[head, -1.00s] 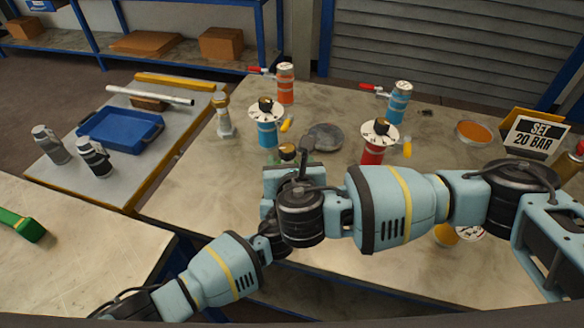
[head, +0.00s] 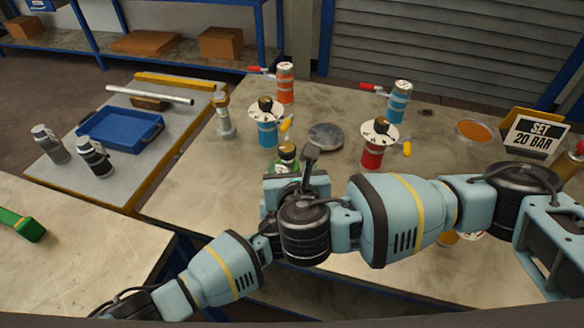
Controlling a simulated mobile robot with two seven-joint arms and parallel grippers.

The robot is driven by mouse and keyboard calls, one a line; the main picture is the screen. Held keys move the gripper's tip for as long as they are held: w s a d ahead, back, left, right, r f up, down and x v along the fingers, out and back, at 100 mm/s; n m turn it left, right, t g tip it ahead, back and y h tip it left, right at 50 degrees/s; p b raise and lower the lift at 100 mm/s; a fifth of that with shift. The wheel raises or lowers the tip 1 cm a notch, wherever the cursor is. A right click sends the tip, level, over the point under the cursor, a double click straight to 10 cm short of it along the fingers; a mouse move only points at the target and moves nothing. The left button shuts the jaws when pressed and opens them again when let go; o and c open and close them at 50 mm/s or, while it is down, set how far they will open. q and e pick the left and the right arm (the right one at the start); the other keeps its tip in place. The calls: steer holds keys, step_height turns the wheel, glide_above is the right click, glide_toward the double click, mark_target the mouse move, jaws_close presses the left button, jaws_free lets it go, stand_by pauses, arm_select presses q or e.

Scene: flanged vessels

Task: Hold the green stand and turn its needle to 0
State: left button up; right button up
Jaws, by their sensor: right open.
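The green stand (head: 286,163) stands on the large table, just behind my right wrist. Only its dark and gold top and a bit of green body show; its needle and scale cannot be read. My right gripper (head: 309,161) is open, with a dark finger beside the right side of the green stand's top. Whether it touches the stand cannot be told, and most of the hand is hidden by my wrist. My left arm comes in from the lower left and ends behind my right wrist; its gripper is hidden.
A blue stand (head: 267,133) and a red stand (head: 372,154), both with white dials, stand nearby. A grey disc (head: 325,137) lies between them. A sign (head: 534,138) reads "SET 20 BAR". Valves with red handles stand at the back.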

stand_by(0.9)
arm_select(q)
steer(key=o, duration=1.5)
steer(key=shift+s, duration=0.1)
steer(key=shift+v, duration=5.9)
steer(key=shift+s+f, duration=0.1)
steer(key=shift+s, duration=0.05)
